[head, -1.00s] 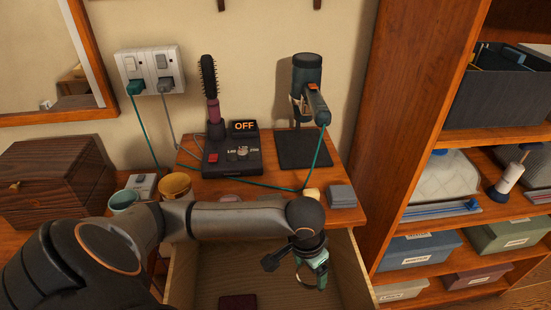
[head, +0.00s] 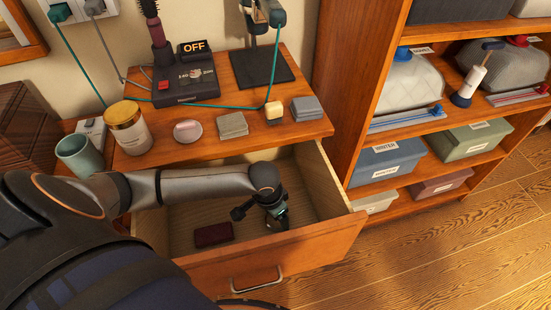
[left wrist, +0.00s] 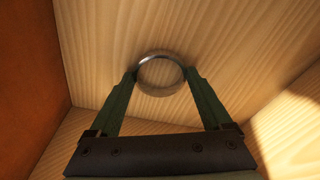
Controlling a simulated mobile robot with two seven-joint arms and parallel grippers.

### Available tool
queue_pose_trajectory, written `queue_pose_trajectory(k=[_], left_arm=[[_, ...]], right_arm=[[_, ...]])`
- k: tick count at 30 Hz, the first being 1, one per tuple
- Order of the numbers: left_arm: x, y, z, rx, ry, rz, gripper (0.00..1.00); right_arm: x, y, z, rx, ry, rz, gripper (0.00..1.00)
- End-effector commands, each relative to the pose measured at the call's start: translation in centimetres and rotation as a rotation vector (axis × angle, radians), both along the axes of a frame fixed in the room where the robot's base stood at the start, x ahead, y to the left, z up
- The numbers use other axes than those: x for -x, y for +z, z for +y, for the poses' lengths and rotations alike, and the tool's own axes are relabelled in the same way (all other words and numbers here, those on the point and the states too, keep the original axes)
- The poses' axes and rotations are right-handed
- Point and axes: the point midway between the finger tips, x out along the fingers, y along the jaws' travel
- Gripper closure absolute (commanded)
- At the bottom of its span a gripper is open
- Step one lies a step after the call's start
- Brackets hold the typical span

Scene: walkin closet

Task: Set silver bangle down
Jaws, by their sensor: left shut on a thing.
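The silver bangle (left wrist: 160,75) is a shiny ring in the left wrist view, between the fingertips of my left gripper (left wrist: 160,80). The gripper is shut on it. Pale wood of the drawer shows behind the ring; I cannot tell whether the ring touches it. In the head view my left gripper (head: 277,217) is down inside the open drawer (head: 262,267), towards its right front corner. The bangle is hidden there by the gripper. My right gripper is not in view.
A dark red item (head: 214,234) lies in the drawer left of my gripper. A shelf unit (head: 357,90) stands to the right.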

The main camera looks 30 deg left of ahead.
Motion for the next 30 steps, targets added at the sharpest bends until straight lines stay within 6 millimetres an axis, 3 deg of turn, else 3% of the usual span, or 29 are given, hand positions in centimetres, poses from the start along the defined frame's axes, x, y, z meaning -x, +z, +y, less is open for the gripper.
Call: queue_pose_trajectory(k=[8, 9, 13, 23, 30], left_arm=[[0.0, -0.2, 0.0, 0.000, 0.001, 0.000, 0.71], [0.0, -0.2, 0.0, 0.000, 0.001, 0.000, 0.15], [0.0, -0.2, 0.0, 0.000, 0.001, 0.000, 0.01], [-0.1, 0.4, 0.0, 0.000, 0.000, -0.002, 0.00], [0.5, 4.8, 0.2, 0.000, -0.001, -0.003, 0.00]], right_arm=[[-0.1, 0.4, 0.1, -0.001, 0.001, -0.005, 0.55], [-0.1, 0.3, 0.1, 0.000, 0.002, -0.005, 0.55], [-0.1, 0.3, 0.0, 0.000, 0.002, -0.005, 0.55], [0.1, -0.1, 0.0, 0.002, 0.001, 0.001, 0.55], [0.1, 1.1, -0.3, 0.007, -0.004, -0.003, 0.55]])
